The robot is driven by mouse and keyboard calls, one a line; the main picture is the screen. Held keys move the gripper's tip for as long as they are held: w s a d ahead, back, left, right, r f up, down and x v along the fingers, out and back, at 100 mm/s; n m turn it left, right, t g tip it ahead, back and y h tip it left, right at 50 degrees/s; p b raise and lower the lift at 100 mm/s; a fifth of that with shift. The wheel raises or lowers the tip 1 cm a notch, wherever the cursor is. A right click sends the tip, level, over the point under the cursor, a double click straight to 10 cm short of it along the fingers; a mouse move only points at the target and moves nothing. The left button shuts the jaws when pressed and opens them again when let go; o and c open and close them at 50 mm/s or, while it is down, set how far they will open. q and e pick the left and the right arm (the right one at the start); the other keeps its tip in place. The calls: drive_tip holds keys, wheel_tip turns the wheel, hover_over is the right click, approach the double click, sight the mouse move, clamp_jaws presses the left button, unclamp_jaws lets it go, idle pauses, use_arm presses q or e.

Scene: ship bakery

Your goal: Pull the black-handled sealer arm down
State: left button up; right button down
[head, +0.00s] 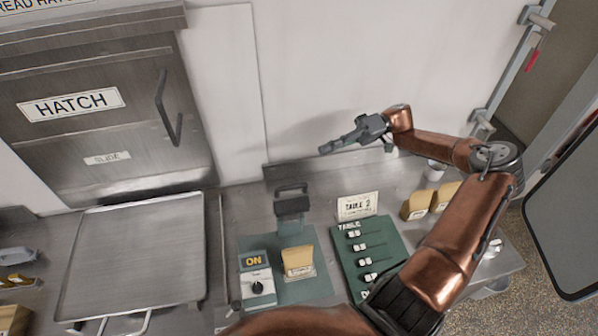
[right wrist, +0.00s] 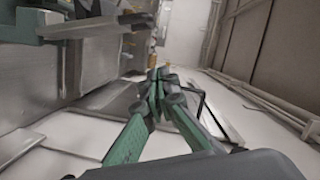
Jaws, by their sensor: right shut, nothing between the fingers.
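My right gripper (head: 323,150) is shut and empty. In the head view it appears above and to the right of the handle, apart from it. Its closed fingers also show in the right wrist view (right wrist: 158,76). My left gripper is out of view.
A green switch panel (head: 345,262) and a TABLE 2 card (head: 357,206) stand right of the sealer, with bread packs (head: 417,207) beyond. A metal tray (head: 135,255) lies left, below the hatch (head: 95,125). The white wall rises behind the counter.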

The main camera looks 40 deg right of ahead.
drive_tip(key=a+f+p, duration=0.1)
drive_tip(key=a, duration=0.2)
drive_tip(key=a+p, duration=0.2)
drive_tip(key=a, duration=0.2)
drive_tip(key=a+f+p, duration=0.1)
drive_tip(key=a, duration=0.3)
drive_tip(key=shift+s+a+f, duration=0.1)
drive_tip(key=shift+s+f, duration=0.1)
drive_tip(key=shift+f, duration=0.25)
drive_tip(key=shift+s+a, duration=0.1)
